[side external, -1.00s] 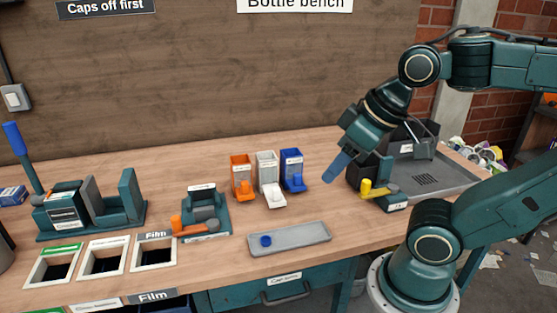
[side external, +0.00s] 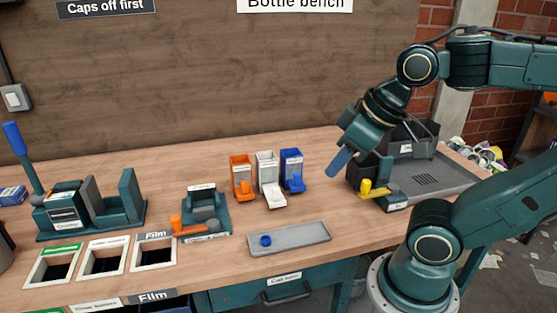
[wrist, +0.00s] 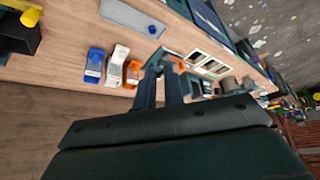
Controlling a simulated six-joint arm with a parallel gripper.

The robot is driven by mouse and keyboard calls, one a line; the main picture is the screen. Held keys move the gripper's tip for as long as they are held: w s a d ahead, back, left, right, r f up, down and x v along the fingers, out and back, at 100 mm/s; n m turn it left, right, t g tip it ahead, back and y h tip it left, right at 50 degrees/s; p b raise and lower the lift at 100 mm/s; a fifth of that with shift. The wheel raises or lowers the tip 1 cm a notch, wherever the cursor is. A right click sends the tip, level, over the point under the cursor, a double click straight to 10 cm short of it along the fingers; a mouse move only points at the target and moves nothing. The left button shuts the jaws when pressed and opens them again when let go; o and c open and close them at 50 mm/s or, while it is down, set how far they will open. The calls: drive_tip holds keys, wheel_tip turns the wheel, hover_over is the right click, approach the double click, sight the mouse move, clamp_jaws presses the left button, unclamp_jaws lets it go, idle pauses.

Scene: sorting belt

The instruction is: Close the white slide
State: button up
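The white dispenser (side external: 266,167) stands on the bench between an orange and a blue one. Its white slide (side external: 274,199) juts out at the foot of its front, toward the bench's front edge. The white dispenser also shows in the wrist view (wrist: 118,66), between the blue and orange ones. My gripper (side external: 335,170) is in the air to the right of the blue dispenser, pointing down and left, touching nothing that I can see. In the wrist view its two fingers (wrist: 160,78) stand apart with nothing seen between them.
The orange dispenser (side external: 240,165) and blue dispenser (side external: 291,160) stand close on either side. A grey tray (side external: 305,240) with a blue cap (side external: 265,241) lies in front. A fixture with a yellow handle (side external: 367,187) stands below my gripper to the right.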

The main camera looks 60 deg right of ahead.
drive_tip(key=shift+w+d+n, duration=0.2)
drive_tip(key=shift+w+n, duration=0.3)
drive_tip(key=shift+w, duration=0.05)
clamp_jaws()
drive_tip(key=w+d+f+n+g+h, duration=0.1)
drive_tip(key=w+d+f+n+g, duration=0.1)
drive_tip(key=w+f+n, duration=0.5)
drive_tip(key=w+d+f+n+g+h, duration=0.1)
drive_tip(key=w+d+f+n, duration=0.4)
drive_tip(key=w+n, duration=0.6)
drive_tip(key=shift+w+d+f+n+g+h, duration=0.3)
drive_tip(key=shift+f+n+g, duration=0.6)
drive_tip(key=shift+n, duration=0.3)
drive_tip(key=shift+f, duration=0.1)
approach(274, 203)
drive_tip(key=a+f, duration=0.1)
drive_tip(key=s+a+f, duration=0.1)
drive_tip(key=f, duration=0.1)
drive_tip(key=a+f, duration=0.1)
drive_tip(key=shift+s+f, duration=0.2)
drive_tip(key=shift+s, duration=0.05)
drive_tip(key=shift+w+d, duration=0.2)
drive_tip(key=shift+d, duration=0.3)
drive_tip(key=shift+w+d, duration=0.2)
drive_tip(key=shift+d, duration=0.25)
drive_tip(key=shift+w+d, duration=0.3)
drive_tip(key=shift+d, duration=0.6)
drive_tip(key=shift+w+d, duration=0.1)
